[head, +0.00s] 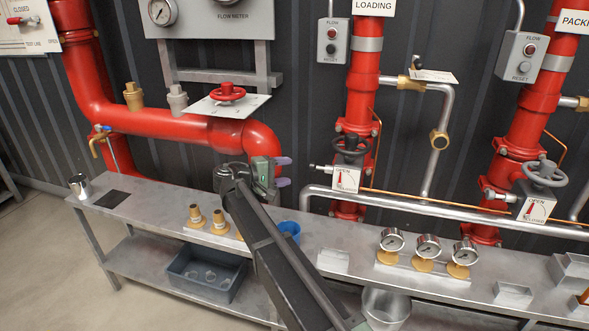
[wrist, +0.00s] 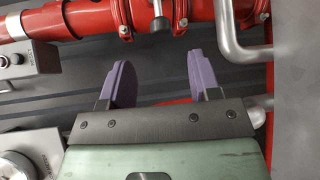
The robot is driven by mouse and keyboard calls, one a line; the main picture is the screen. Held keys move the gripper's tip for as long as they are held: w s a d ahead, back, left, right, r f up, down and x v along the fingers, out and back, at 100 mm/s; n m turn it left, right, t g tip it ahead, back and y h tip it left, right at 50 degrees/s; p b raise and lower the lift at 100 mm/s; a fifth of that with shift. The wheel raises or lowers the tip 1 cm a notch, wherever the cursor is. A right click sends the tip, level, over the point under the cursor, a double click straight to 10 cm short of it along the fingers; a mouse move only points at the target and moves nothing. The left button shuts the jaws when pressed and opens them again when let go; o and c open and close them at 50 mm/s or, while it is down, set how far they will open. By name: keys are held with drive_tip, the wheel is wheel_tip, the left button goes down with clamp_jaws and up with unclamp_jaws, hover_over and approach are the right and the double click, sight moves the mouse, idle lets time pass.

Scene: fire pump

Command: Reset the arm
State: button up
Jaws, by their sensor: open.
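My gripper (head: 284,171) is in front of the red pipe elbow in the head view, above the metal bench. Its two purple fingers are spread apart with nothing between them. In the wrist view my gripper (wrist: 160,82) also shows open and empty, with red pipe and a grey corrugated wall behind it. My arm reaches up from the bottom centre of the head view and hides part of the bench.
The bench (head: 150,200) holds a metal cup (head: 79,186), brass fittings (head: 196,215), a blue container (head: 289,229) and gauges (head: 428,247). A grey bin (head: 205,275) sits on the lower shelf. Red valve wheel (head: 227,92) and black handwheel (head: 351,145) are close by.

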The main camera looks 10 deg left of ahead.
drive_tip(key=s+d+f+m+g+y, duration=0.3)
drive_tip(key=s+d+f+g+y, duration=0.4)
drive_tip(key=s+d+f, duration=0.7)
drive_tip(key=s+d+m+g+y, duration=0.2)
drive_tip(key=s+d+m+y, duration=0.45)
drive_tip(key=s+d, duration=1)
wheel_tip(320, 180, up, 19)
drive_tip(key=a+n+p, duration=0.1)
drive_tip(key=p, duration=1.9)
drive_tip(key=shift+w+a+r, duration=0.15)
drive_tip(key=shift+w+a, duration=0.05)
drive_tip(key=shift+w, duration=0.05)
drive_tip(key=shift+c, duration=0.5)
